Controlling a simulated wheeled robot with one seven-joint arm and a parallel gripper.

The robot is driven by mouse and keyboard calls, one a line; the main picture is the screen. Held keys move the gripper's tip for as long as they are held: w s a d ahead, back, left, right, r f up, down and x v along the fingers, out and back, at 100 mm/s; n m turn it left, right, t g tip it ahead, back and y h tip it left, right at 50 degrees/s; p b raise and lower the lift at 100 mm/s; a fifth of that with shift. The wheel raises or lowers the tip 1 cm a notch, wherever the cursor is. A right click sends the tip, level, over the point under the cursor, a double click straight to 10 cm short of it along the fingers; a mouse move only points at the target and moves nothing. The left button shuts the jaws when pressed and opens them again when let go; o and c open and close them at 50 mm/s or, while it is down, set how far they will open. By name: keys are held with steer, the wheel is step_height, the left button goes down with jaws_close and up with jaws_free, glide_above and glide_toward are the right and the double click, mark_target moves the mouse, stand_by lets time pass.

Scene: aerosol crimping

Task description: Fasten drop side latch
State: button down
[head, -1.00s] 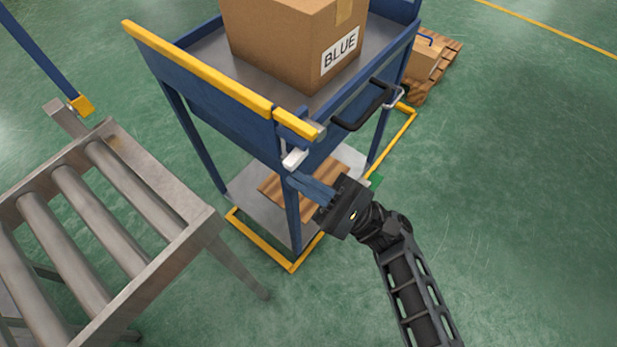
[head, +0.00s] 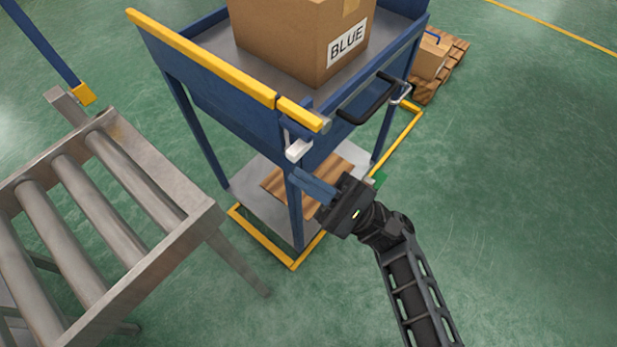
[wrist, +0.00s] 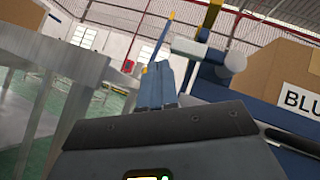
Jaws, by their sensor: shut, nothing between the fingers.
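The blue drop side (head: 205,85) with its yellow top rail stands raised along the near left side of the cart. The pale latch (head: 298,149) is at the cart's near corner, just under the short yellow end piece (head: 298,114). In the wrist view the latch (wrist: 190,47) shows as a light bar beyond and right of the fingers. My gripper (head: 298,174) is shut and empty, its blue fingers just below the latch and close to the corner post. I cannot tell whether they touch it. The shut fingers also show in the wrist view (wrist: 157,84).
A cardboard box (head: 290,45) marked BLUE sits on the cart's top deck. A black push handle (head: 368,100) sticks out right of the latch. A roller conveyor (head: 150,250) stands at left. A yellow floor frame (head: 262,243) surrounds the cart's base. The floor at right is clear.

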steer(key=s+d+f+b, duration=0.3)
steer(key=s+d+f, duration=0.1)
steer(key=f, duration=0.5)
steer(key=shift+d+f, duration=0.25)
steer(key=shift+d, duration=0.6)
steer(key=shift+s, duration=0.1)
